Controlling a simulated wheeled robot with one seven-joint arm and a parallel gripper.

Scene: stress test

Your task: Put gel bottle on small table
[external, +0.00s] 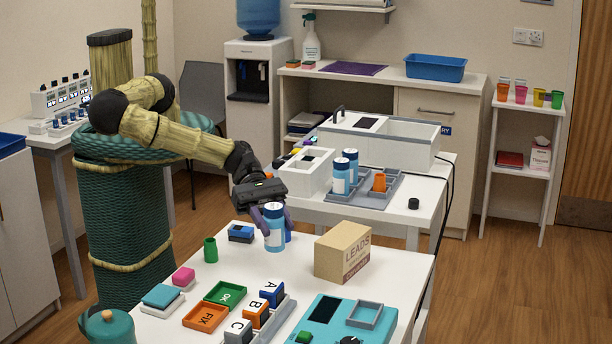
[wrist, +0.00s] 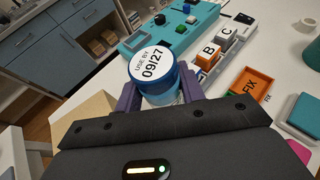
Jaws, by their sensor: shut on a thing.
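The blue bottle (external: 274,238), taken as the gel bottle, stands upright between the purple fingers of my gripper (external: 271,216), which are shut on it. In the wrist view its round white lid label (wrist: 150,63) reads USE BY 09/27, and my gripper (wrist: 158,92) closes on it from both sides. The bottle is over the far part of the front white table (external: 385,290); I cannot tell whether its base touches the top. A second white table (external: 428,192) stands behind. I cannot tell which is the small table.
A cardboard box (external: 343,250) stands right of the bottle. A green cup (external: 210,249), a blue block (external: 241,233), lettered blocks (external: 256,314) and a teal device (external: 322,312) share the front table. A grey tray (external: 377,197) with similar bottles (external: 341,177) fills part of the table behind.

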